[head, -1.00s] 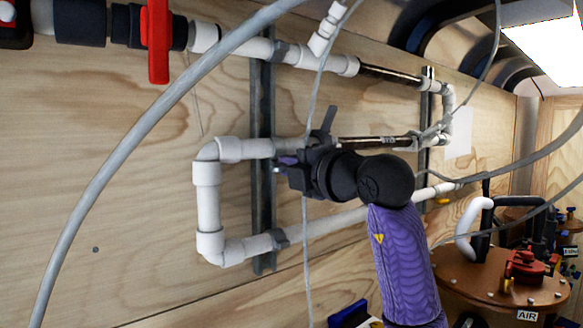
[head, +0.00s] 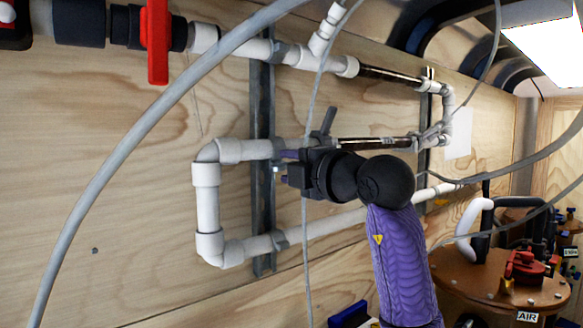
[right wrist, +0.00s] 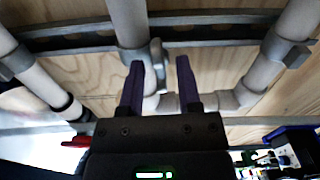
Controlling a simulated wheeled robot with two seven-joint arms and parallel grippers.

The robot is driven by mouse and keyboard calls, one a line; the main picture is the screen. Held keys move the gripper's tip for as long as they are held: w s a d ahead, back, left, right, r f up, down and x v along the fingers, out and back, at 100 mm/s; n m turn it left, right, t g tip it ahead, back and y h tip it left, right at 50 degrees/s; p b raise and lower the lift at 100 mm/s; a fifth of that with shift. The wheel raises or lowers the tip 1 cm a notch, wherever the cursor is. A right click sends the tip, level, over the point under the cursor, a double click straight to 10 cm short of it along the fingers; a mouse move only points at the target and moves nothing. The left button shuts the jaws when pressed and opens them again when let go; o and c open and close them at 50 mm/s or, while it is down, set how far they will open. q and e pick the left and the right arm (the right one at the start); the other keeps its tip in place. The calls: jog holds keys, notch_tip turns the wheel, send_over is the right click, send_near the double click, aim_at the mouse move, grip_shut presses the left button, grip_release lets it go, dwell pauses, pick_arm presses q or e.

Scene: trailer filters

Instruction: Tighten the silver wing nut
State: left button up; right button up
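The grey, silver-looking wing nut (right wrist: 158,65) stands beside the clamp on a white pipe in the right wrist view. In the head view a grey wing (head: 328,120) sticks up behind my right gripper, by the middle pipe. My right gripper (head: 288,160) is in front of that clamp, which it largely hides. In the right wrist view its two purple fingers (right wrist: 159,68) are apart, with the wing nut seen between their tips. I cannot tell whether either finger touches it. My left gripper is not in view.
White pipes (head: 207,200) run along the plywood wall on metal rails (head: 262,100). A red valve handle (head: 158,40) is at upper left. A grey hose (head: 120,150) crosses in front. A brown round lid (head: 480,280) with fittings stands at lower right.

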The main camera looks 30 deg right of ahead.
jog(key=s+b, duration=0.3)
jog(key=s, duration=0.7)
jog(key=shift+d, duration=0.4)
